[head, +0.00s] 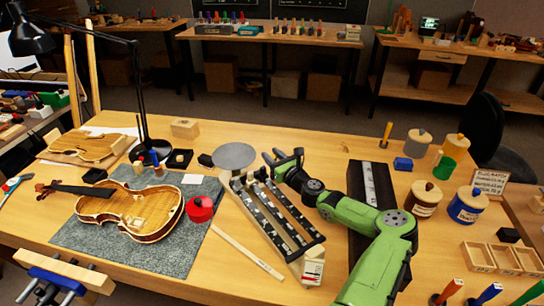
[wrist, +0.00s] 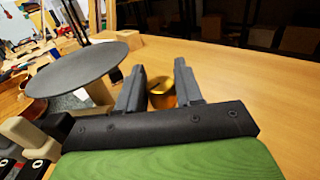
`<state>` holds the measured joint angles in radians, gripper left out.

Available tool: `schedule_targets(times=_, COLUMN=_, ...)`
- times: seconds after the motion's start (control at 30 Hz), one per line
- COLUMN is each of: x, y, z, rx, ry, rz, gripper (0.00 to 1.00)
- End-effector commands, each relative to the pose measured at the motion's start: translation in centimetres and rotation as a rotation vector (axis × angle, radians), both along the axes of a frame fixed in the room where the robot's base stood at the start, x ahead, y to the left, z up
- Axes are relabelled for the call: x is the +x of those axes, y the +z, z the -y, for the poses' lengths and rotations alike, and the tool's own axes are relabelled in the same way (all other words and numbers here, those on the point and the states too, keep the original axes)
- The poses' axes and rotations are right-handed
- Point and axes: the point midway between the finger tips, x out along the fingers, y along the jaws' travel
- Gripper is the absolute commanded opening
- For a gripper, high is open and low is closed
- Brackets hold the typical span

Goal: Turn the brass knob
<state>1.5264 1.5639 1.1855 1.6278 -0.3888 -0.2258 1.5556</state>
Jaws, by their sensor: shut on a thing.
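The brass knob (wrist: 161,95) shows in the wrist view as a short golden cylinder between my two fingers. My gripper (wrist: 161,82) is shut on it, one dark finger on each side. In the head view my gripper (head: 281,160) is just right of the round grey pan (head: 234,157) of a beam balance (head: 285,222). I cannot make out the knob in the head view. The pan (wrist: 85,74) also shows at the left in the wrist view.
A violin (head: 142,211) lies on a grey mat (head: 85,240) at the left, with a red round container (head: 200,209) near it. A long dark block (head: 369,195) stands right of the balance. Jars and a small box with compartments (head: 497,259) are farther right. The bench behind my gripper is mostly clear.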

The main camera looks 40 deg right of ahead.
Motion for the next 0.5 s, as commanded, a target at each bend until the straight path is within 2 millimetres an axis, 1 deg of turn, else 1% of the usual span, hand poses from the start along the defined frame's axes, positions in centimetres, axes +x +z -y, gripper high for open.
schedule_targets(times=0.03, x=0.01, y=-0.01, z=0.01, rx=0.000, ry=0.000, rz=0.000, gripper=0.18)
schedule_targets(times=0.1, x=0.01, y=-0.02, z=0.01, rx=0.000, ry=0.000, rz=0.000, gripper=0.07)
schedule_targets(times=0.13, x=0.01, y=-0.02, z=0.01, rx=0.000, ry=0.000, rz=0.000, gripper=0.05)
schedule_targets(times=0.33, x=-0.01, y=-0.01, z=0.06, rx=-0.001, ry=0.018, rz=-0.001, gripper=0.05)
schedule_targets(times=0.5, x=0.00, y=0.02, z=0.10, rx=-0.002, ry=0.087, rz=-0.001, gripper=0.05)
